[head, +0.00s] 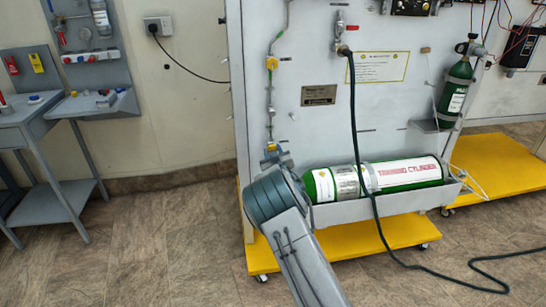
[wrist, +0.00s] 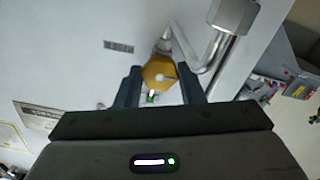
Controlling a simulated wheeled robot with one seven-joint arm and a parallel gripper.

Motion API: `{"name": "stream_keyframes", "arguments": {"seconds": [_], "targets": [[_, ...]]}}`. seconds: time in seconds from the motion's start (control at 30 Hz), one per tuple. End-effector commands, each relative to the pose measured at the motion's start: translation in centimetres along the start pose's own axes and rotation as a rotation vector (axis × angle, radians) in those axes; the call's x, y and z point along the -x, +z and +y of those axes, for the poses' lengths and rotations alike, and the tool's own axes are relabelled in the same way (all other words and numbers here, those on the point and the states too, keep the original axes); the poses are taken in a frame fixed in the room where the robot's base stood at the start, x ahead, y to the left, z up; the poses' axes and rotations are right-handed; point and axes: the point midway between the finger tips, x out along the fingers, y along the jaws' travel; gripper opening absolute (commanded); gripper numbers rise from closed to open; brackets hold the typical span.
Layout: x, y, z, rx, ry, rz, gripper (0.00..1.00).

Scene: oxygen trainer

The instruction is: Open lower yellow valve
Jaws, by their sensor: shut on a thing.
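The lower yellow valve (wrist: 159,70) is a rounded yellow handle on silver pipework. It sits between the two dark fingers of my gripper (wrist: 161,74), which are shut on it in the wrist view. In the head view only a small bit of the lower yellow valve (head: 271,147) shows above my arm, low on the left of the white panel. My arm hides most of the gripper there. The upper yellow valve (head: 272,63) is higher on the same pipe, clear of my gripper.
A green training cylinder (head: 410,172) lies in a tray right of my arm. A black hose (head: 353,120) hangs down the panel (head: 300,130) to the floor. A yellow wheeled base (head: 350,241) sticks out below. A grey bench (head: 28,112) stands left, with open floor between.

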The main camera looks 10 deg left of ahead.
Motion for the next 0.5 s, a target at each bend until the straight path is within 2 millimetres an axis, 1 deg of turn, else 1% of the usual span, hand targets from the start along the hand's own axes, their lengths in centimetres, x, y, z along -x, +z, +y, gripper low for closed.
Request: {"name": "stream_keyframes", "arguments": {"seconds": [0.47,0.5], "targets": [[0.02,0.02,-0.10,0.018,-0.002,-0.002,0.12],[0.02,0.02,-0.11,0.018,-0.002,-0.001,0.41]]}}
